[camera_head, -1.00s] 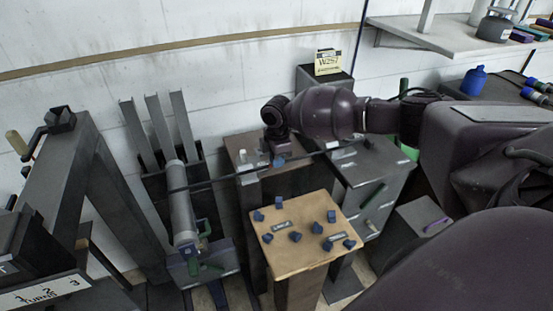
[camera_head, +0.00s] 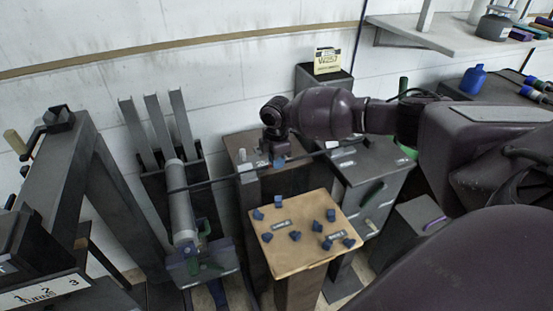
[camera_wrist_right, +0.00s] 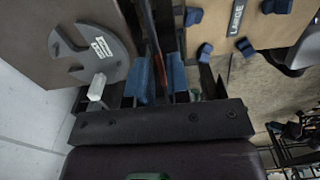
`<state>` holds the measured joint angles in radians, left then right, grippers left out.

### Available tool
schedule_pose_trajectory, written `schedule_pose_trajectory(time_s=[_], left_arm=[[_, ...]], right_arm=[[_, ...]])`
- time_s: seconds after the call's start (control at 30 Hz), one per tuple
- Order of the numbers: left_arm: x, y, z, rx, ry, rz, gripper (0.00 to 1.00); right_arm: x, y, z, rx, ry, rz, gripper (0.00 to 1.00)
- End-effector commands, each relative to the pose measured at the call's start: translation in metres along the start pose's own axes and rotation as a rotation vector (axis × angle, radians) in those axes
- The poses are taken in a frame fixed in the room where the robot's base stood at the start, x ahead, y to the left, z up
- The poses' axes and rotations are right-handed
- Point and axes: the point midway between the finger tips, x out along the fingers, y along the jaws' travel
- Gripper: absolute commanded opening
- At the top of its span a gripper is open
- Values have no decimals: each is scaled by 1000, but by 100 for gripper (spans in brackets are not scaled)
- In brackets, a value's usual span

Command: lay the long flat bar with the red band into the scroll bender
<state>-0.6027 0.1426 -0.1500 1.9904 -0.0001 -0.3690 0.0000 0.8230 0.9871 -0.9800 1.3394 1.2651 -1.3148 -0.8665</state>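The long flat bar (camera_head: 222,180) is thin and dark and runs slantwise across the middle of the head view. Its left end overlaps a grey roller (camera_head: 181,205) in the picture; I cannot tell whether they touch. My right gripper (camera_head: 278,161) is at the bar, over the brown stand. In the wrist view, the blue fingertips of this gripper (camera_wrist_right: 161,82) are on either side of the bar (camera_wrist_right: 148,25), close against it, at the red band (camera_wrist_right: 160,70). A notched grey disc (camera_wrist_right: 92,50) with a white block lies beside the bar; I cannot tell whether it belongs to the scroll bender. My left gripper is out of view.
A tan-topped table (camera_head: 292,262) with several blue pieces stands in front. The brown stand (camera_head: 238,142) is behind it, and a grey cabinet (camera_head: 375,160) is to the right. A dark frame with a crank (camera_head: 60,125) stands left. A shelf (camera_head: 450,35) is at back right.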

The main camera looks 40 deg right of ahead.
Motion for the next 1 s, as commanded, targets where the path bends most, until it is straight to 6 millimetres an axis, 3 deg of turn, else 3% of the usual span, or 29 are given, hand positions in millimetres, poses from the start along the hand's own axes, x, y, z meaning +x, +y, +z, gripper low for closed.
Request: schedule_pose_trajectory(time_s=[0.03, 0.1, 0.47, 1.0], left_arm=[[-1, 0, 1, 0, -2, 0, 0], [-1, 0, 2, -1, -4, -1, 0], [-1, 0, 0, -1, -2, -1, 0], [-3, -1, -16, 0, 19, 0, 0]], right_arm=[[0, 0, 0, 0, 0, 0, 25], [0, 0, 0, 0, 0, 0, 35], [-4, 0, 0, 0, -1, -1, 35], [-91, 0, 0, 0, 1, 1, 35]])
